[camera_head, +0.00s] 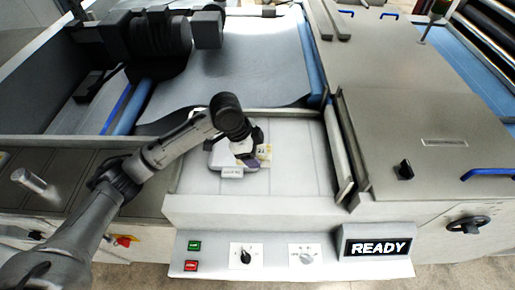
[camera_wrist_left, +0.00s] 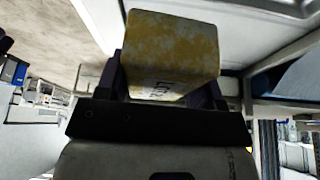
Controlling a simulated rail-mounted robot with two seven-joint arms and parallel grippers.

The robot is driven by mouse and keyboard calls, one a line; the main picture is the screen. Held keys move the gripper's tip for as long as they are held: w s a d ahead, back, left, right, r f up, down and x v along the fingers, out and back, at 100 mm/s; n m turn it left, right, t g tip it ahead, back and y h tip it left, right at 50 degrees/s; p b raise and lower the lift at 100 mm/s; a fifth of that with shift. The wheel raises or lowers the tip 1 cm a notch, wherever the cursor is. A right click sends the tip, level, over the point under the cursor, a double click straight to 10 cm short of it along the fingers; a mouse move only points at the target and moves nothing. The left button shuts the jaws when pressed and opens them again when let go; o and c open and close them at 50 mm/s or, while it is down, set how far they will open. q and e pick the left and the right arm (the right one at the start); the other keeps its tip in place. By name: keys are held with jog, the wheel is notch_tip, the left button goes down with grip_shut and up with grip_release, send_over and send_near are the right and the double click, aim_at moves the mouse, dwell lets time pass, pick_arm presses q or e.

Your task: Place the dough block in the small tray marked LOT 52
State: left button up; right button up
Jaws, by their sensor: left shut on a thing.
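My left gripper (camera_head: 250,158) is shut on the dough block (camera_head: 264,152), a yellowish mottled block with printed marks. In the left wrist view the dough block (camera_wrist_left: 172,48) sits between the two dark fingers of the gripper (camera_wrist_left: 167,82). In the head view the gripper and block are over the right side of a small pale tray (camera_head: 219,158) on the light worktop. The tray has a white label at its front, too small to read. The gripper hides part of the tray and block, and I cannot tell whether the block touches the tray. My right gripper is out of view.
The light worktop (camera_head: 298,170) is clear to the right of the tray. A raised grey rail (camera_head: 345,160) bounds it on the right. The front panel has knobs, green and red buttons and a READY display (camera_head: 377,247). A grey sheet and blue-edged rollers lie behind.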

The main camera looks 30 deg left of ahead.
pick_arm(q)
jog(key=shift+d+f, duration=0.1)
jog(key=shift+d, duration=0.2)
jog(key=shift+a+f+n, duration=0.15)
jog(key=shift+n, duration=0.15)
send_over(221, 158)
jog(key=w+d, duration=0.4)
jog(key=f, duration=0.6)
jog(key=shift+s+a+f, duration=0.2)
jog(key=shift+f, duration=0.1)
jog(key=shift+f+p, duration=0.45)
jog(key=shift+f, duration=1.6)
jog(key=shift+f, duration=0.1)
jog(key=o, duration=0.6)
jog(key=shift+f, duration=0.1)
jog(key=o, duration=0.5)
